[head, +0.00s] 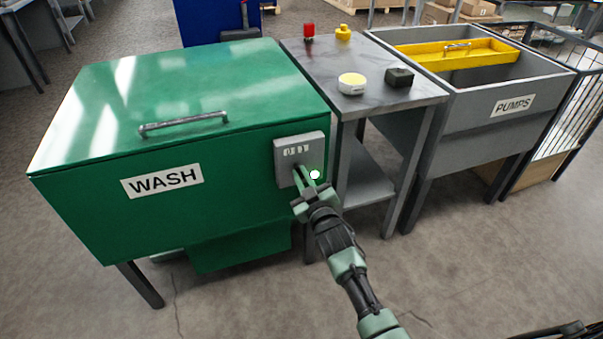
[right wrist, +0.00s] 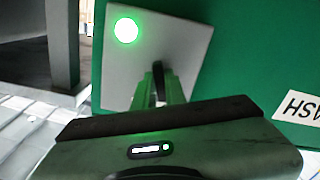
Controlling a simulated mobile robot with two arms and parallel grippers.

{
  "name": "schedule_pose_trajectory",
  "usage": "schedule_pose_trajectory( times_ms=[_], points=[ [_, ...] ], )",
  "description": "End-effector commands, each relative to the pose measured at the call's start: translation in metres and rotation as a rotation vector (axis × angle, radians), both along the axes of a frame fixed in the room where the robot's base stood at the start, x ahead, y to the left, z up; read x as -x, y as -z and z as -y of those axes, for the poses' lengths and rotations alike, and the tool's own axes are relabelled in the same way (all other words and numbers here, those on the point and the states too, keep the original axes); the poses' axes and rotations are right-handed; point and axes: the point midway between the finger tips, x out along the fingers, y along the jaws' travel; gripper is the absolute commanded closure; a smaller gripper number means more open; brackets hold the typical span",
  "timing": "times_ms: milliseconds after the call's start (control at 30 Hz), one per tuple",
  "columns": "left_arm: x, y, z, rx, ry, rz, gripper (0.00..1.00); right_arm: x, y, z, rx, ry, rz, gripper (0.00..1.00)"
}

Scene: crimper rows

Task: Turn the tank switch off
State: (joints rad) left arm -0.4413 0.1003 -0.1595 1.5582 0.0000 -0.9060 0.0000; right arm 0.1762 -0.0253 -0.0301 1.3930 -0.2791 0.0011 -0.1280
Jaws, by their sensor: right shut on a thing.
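The green tank (head: 90,120) marked WASH stands at the left in the head view. A grey switch box (head: 300,150) is on its front at the right end, and the box plate (right wrist: 180,45) also shows in the right wrist view. A lamp (right wrist: 126,30) on the box glows green; it shows as a bright dot in the head view (head: 315,174). My right gripper (head: 302,176) reaches up to the box. Its fingers (right wrist: 168,88) are shut on a dark switch lever (right wrist: 158,72); they hide part of it. My left gripper is not in view.
A grey metal table (head: 385,113) with a yellow-white round piece (head: 352,83), a dark block (head: 399,77) and red (head: 309,32) and yellow (head: 343,33) pieces stands right of the tank. Beyond it is a grey PUMPS tub (head: 480,120).

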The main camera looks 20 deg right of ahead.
Motion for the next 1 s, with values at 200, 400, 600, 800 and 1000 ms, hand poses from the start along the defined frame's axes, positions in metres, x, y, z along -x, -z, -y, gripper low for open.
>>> schedule_pose_trajectory(
  times_ms=[200, 400, 600, 800, 1000],
  points=[
    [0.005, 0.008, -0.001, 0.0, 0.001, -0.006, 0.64, 0.001, 0.001, 0.0, 0.099, -0.001, 0.001, 1.0],
    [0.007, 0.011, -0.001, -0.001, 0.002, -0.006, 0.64, 0.001, 0.001, 0.0, 0.143, -0.001, 0.002, 1.0],
    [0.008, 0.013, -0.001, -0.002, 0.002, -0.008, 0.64, 0.001, 0.002, 0.0, 0.154, -0.001, 0.002, 1.0],
    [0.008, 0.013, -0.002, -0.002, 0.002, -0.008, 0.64, 0.0, 0.002, 0.0, 0.155, -0.001, 0.002, 1.0],
    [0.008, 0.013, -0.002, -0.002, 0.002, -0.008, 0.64, 0.0, 0.001, 0.0, 0.154, 0.0, 0.003, 0.66]
  ],
)
